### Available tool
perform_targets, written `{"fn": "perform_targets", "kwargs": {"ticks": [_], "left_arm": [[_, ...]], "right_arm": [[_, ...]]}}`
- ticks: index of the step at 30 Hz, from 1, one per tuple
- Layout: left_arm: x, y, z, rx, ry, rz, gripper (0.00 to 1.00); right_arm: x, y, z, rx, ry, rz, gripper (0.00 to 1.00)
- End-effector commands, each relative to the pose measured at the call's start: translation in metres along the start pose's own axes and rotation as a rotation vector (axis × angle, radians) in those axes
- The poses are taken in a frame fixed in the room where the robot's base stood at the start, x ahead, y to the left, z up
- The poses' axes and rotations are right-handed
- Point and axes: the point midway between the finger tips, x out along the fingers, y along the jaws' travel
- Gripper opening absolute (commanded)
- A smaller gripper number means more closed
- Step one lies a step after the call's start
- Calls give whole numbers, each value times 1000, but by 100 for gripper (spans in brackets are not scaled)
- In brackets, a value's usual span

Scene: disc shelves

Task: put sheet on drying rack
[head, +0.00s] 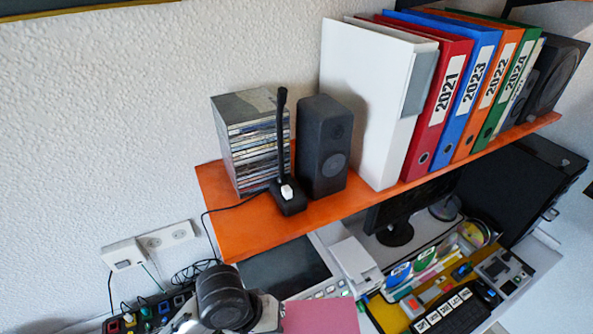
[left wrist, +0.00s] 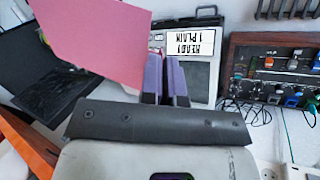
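The sheet is a flat pink piece (head: 320,317), cut off by the bottom edge of the head view. It also fills the upper left of the left wrist view (left wrist: 92,38), raised above the surface. My left gripper (left wrist: 167,75) has two purple-grey fingers close together, just right of the sheet's edge. My right gripper is not in view. A dark slotted rack (left wrist: 290,8) is partly visible at top right; I cannot tell whether it is the drying rack.
A control box with coloured knobs (left wrist: 275,70) is to the right. An orange shelf (head: 258,228) overhangs the crowded desk, carrying binders, a speaker (head: 322,145) and a disc stack (head: 250,140).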

Motion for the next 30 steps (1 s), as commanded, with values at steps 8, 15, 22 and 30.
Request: {"fn": "perform_targets", "kwargs": {"ticks": [8,15,22,30], "left_arm": [[-136,-4,33,102,-44,-5,0],[-222,-14,36,85,-39,-3,0],[-283,-23,27,39,-19,-1,0],[-318,-20,22,21,-11,2,0]], "right_arm": [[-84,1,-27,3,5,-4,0],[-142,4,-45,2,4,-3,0],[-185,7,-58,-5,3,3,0],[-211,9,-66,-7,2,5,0]]}}
